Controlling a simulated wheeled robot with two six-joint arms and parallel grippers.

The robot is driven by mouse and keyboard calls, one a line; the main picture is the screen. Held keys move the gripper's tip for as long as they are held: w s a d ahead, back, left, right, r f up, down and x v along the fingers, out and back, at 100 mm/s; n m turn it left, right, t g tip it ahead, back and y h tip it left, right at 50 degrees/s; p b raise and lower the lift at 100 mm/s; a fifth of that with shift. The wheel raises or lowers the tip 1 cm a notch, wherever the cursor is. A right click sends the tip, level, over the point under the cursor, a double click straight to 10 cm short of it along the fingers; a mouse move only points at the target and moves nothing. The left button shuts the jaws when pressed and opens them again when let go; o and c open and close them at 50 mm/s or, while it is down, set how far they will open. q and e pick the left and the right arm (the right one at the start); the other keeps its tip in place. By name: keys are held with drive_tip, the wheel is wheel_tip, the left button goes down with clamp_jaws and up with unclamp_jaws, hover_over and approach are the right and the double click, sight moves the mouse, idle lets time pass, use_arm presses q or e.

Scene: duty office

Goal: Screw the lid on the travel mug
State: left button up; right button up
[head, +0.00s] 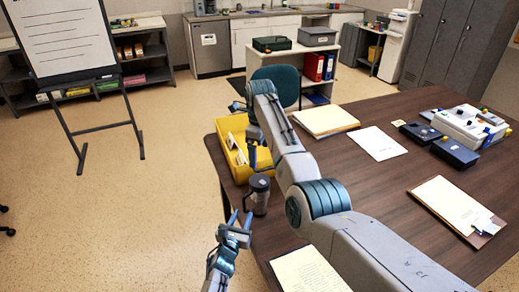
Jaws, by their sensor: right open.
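The travel mug (260,197) is dark grey and stands upright near the left edge of the brown table. Its top looks dark, and I cannot tell whether that is the lid or the open mouth. I make out no separate lid elsewhere. My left gripper (241,216) is open and empty, just below and left of the mug; I cannot tell whether it touches it. My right gripper (254,157) points down above the mug, beside the yellow bin, with its fingers open. My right arm hides part of the table behind it.
The yellow bin (225,128) stands at the table's far left corner, close behind the mug. Papers (378,143), a clipboard (452,205) and a white device (465,125) lie farther right. A teal chair (277,82) stands behind the table.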

use_arm(q)
drive_tip(key=v, duration=0.8)
drive_tip(key=shift+s, duration=0.25)
drive_tip(key=shift+a, duration=0.1)
